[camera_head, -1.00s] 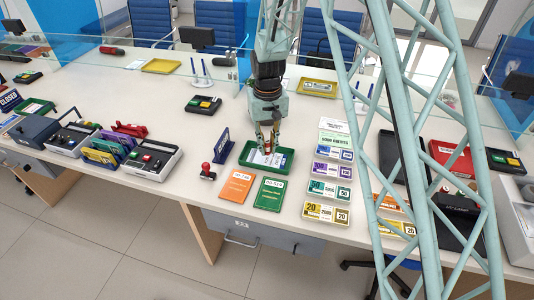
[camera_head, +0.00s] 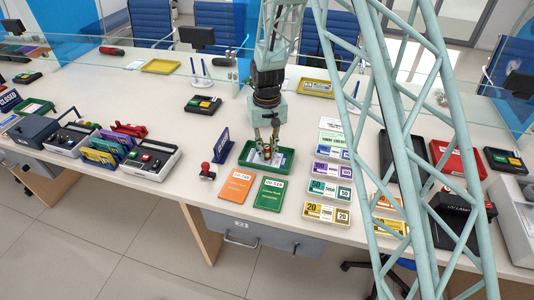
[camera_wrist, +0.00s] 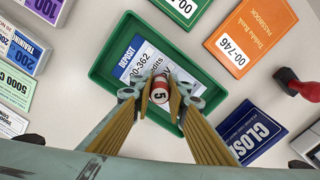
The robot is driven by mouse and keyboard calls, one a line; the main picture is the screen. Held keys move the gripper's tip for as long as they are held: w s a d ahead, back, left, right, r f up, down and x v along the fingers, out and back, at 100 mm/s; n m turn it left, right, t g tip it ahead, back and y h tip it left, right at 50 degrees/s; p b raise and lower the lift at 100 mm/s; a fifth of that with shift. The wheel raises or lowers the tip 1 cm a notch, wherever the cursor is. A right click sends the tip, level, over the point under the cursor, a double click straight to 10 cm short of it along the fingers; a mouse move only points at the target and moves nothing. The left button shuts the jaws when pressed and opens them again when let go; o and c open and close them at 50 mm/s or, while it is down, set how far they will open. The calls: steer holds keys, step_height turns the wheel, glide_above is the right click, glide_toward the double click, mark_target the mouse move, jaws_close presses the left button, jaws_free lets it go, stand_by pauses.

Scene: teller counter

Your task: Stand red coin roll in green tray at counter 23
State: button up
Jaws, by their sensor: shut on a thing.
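The green tray (camera_head: 247,152) lies on the counter and holds a white and blue deposit slip (camera_wrist: 138,62). My gripper (camera_wrist: 160,100) is over the tray, its two fingers shut on the red coin roll (camera_wrist: 160,95). In the wrist view the roll's pale end marked "5" faces the camera, with red showing above it, so it looks about upright. In the head view my gripper (camera_head: 266,146) points down into the tray, and the roll is mostly hidden between the fingers. I cannot tell whether the roll's lower end touches the tray or slip.
An orange passbook (camera_head: 236,186) and a green one (camera_head: 270,194) lie in front of the tray. A red-handled stamp (camera_head: 206,171) and a blue CLOSED sign (camera_head: 222,146) stand to its left. Banknote stacks (camera_head: 330,190) line its right. A drawer marked 23 (camera_head: 250,232) is below.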

mark_target(267, 147)
steer(key=o, duration=0.9)
steer(key=shift+r, duration=0.15)
step_height(267, 147, up, 11)
steer(key=shift+r+p, duration=0.1)
steer(key=shift+p, duration=1)
steer(key=shift+r, duration=0.25)
